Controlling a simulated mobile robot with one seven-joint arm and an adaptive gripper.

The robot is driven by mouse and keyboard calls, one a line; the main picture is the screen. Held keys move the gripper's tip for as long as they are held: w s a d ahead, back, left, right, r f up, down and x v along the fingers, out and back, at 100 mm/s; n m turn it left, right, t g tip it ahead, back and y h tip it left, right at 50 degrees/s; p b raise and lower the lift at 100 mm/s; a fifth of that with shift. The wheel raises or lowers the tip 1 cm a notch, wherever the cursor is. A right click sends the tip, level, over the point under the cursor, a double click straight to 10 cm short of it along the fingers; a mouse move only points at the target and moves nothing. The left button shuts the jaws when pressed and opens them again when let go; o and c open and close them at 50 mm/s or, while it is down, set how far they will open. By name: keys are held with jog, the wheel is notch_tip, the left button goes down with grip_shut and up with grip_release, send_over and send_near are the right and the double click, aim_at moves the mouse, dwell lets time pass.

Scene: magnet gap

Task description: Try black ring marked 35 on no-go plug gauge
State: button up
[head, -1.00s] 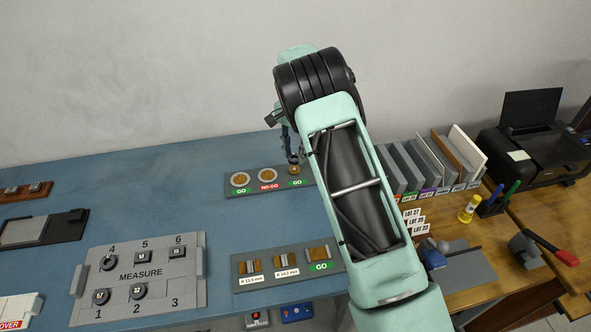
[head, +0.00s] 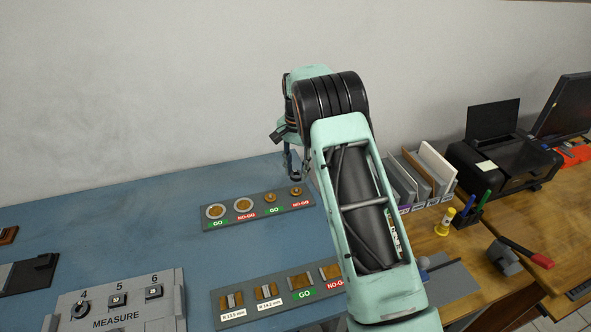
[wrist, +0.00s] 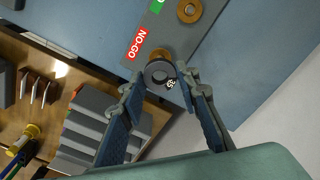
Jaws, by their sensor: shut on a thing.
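The black ring marked 35 (wrist: 152,69) is between the fingertips of my gripper (wrist: 162,81) in the wrist view, with its 35 facing the camera. My gripper is shut on it. The ring partly covers the brass no-go plug gauge (wrist: 163,52) beside the red NO-GO label. In the head view my gripper (head: 296,176) is just above the right-end no-go plug (head: 297,191).
A GO plug (wrist: 188,10) stands beside it on the grey gauge board (head: 231,223). A second gauge board (head: 254,312) lies nearer, and the MEASURE tray (head: 117,310) is at front left. Upright plates (head: 432,167) and a printer (head: 508,160) are at right. The blue bench behind is clear.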

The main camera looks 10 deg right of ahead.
aim_at(296, 190)
jog(key=shift+f+b, duration=1.55)
jog(key=shift+f, duration=1.3)
jog(key=shift+f, duration=0.2)
jog(key=o, duration=1.2)
jog(key=c, duration=0.5)
jog(key=shift+r+p, duration=1.15)
jog(key=shift+r, duration=1.15)
jog(key=shift+o, duration=0.6)
